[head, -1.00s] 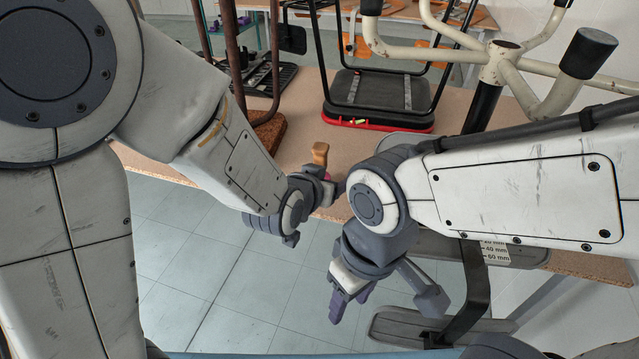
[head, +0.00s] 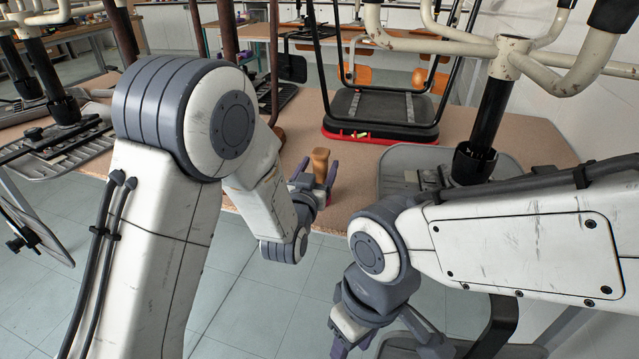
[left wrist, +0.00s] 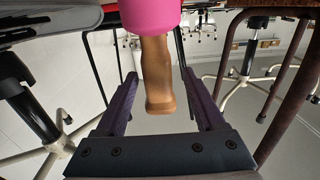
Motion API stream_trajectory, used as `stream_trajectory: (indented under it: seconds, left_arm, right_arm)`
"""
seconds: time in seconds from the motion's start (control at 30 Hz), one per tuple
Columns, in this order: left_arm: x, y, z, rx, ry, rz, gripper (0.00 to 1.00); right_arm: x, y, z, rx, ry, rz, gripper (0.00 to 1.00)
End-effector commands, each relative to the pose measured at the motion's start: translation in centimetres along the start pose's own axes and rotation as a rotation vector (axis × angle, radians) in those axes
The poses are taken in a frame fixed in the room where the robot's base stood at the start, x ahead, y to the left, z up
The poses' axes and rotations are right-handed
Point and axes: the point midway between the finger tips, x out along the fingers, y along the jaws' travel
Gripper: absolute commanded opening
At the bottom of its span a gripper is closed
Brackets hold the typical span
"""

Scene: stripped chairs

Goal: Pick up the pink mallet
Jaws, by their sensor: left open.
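The pink mallet stands head down on the brown tabletop, its tan handle (head: 320,164) pointing up in the head view. Its pink head is mostly hidden behind my left gripper there, and shows at the top edge of the left wrist view (left wrist: 150,14). My left gripper (head: 315,174) is open at the handle. In the left wrist view its two dark fingers (left wrist: 159,78) stand on either side of the handle, with a gap on both sides. My right gripper (head: 385,338) hangs low in front of the table, its fingers spread and empty.
The tabletop (head: 365,170) carries an upturned black-framed chair with a red-edged seat (head: 380,108) behind the mallet. A chair with a cream star base (head: 505,60) stands to the right. Brown chair legs (head: 273,70) rise close behind my left arm.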

Motion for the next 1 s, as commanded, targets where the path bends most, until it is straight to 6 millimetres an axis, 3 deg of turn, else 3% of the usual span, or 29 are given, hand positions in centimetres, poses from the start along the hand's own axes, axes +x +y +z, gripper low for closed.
stream_trajectory:
  seconds: [0.23, 0.53, 0.57, 0.73, 1.0]
  left_arm:
    - [3.7, 0.1, -0.1, 0.0, 0.0, -0.001, 0.71]
    - [4.4, 0.2, 0.0, 0.0, -0.001, 0.0, 0.71]
    - [4.4, 0.2, 0.0, 0.0, -0.001, 0.0, 0.67]
    - [4.3, 0.2, 0.0, 0.0, -0.001, 0.0, 0.02]
    - [4.3, 0.2, -0.1, 0.0, -0.001, 0.0, 0.0]
  right_arm:
    - [-0.4, 0.0, 0.0, 0.0, 0.0, 0.0, 0.5]
    - [-0.4, 0.0, 0.0, 0.0, 0.0, 0.0, 0.5]
    - [-0.4, 0.0, 0.0, 0.0, 0.0, 0.0, 0.5]
    - [-0.4, 0.0, 0.0, 0.0, 0.0, 0.0, 0.5]
    - [-0.4, 0.0, 0.0, 0.0, 0.0, 0.0, 0.5]
